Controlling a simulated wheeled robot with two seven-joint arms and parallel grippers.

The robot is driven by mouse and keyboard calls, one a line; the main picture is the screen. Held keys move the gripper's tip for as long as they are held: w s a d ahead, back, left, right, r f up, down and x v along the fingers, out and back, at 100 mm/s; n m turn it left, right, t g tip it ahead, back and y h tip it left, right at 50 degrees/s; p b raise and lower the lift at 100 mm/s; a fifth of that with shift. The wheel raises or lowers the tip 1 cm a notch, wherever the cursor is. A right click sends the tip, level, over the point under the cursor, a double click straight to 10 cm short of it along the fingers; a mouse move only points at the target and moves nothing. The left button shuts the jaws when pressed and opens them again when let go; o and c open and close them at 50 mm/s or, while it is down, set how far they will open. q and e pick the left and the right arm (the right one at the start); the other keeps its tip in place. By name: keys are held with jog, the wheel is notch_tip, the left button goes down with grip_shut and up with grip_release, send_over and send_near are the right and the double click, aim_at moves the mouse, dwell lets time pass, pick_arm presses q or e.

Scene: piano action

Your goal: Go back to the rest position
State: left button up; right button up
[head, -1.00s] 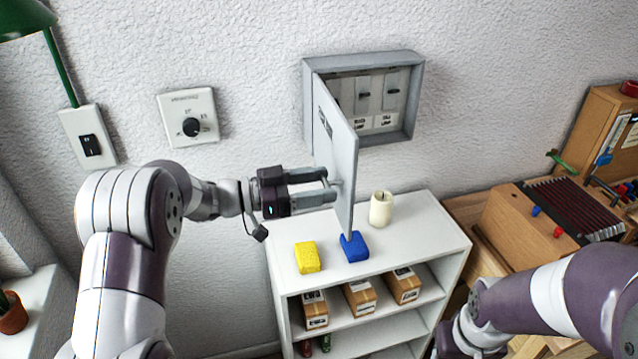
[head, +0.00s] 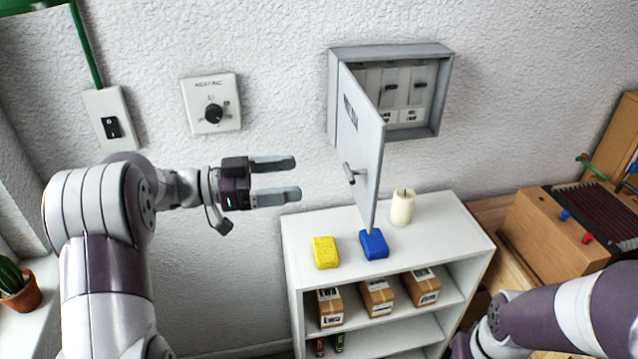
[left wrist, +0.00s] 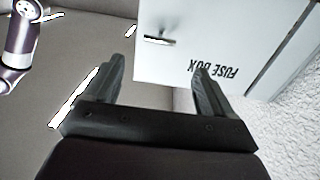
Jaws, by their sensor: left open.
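My left gripper (head: 290,178) is open and empty, to the left of the fuse box door and apart from it. The grey fuse box (head: 440,105) is on the wall with its door (head: 367,140) swung open toward me. The door's handle (head: 349,173) faces my left gripper. In the left wrist view the gripper's two fingers (left wrist: 160,80) are spread, with the door (left wrist: 225,35) and its "FUSE BOX" lettering beyond them. My right arm (head: 560,310) is at the lower right; its gripper is not visible.
A white shelf (head: 300,245) below holds a yellow sponge (head: 326,252), a blue sponge (head: 374,244), a candle (head: 402,207) and cardboard boxes. A dial (head: 212,103) and a switch (head: 111,127) are on the wall at left. A potted cactus (head: 20,285) stands at far left.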

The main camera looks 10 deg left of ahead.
pick_arm(q)
jog(key=shift+v, duration=1.2)
